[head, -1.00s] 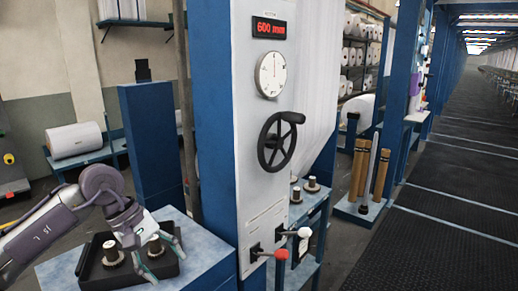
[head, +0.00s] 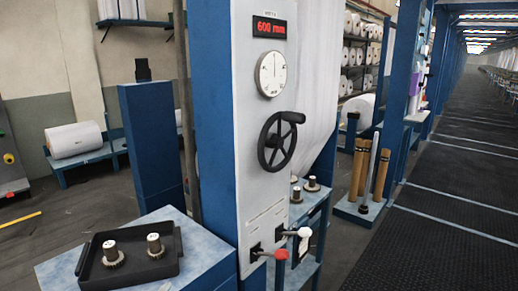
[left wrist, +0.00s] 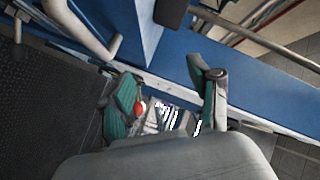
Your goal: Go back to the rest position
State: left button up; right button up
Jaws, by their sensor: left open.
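My left gripper (left wrist: 167,98) shows only in the left wrist view. Its two green-padded fingers are spread apart with nothing held between them. A blue frame beam lies beyond the fingers, and a small red knob (left wrist: 140,108) shows near the left finger. Neither of my arms is in the head view now. My right gripper is in no view.
A black tray (head: 92,284) with two toothed bobbin-like parts (head: 133,249) sits on a blue stand at front left. The loom panel carries a black handwheel (head: 280,142), a red lever (head: 272,254) and a white lever (head: 298,232). A dark walkway (head: 440,180) is clear at right.

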pick_arm(q)
jog(key=s+a+f+n+g, duration=0.1)
jog(key=s+f+n+g, duration=0.6)
jog(key=s, duration=0.5)
jog(key=s+a+f+n+g, duration=0.25)
jog(key=s+f+g, duration=0.25)
jog(key=s+f, duration=0.6)
notch_tip(320, 180, down, 25)
jog(key=s+d+g, duration=0.1)
jog(key=s+g, duration=0.1)
jog(key=s+a+f, duration=0.3)
jog(key=s+f, duration=1.3)
jog(key=shift+s+g+y, duration=0.3)
jog(key=shift+s+g, duration=0.1)
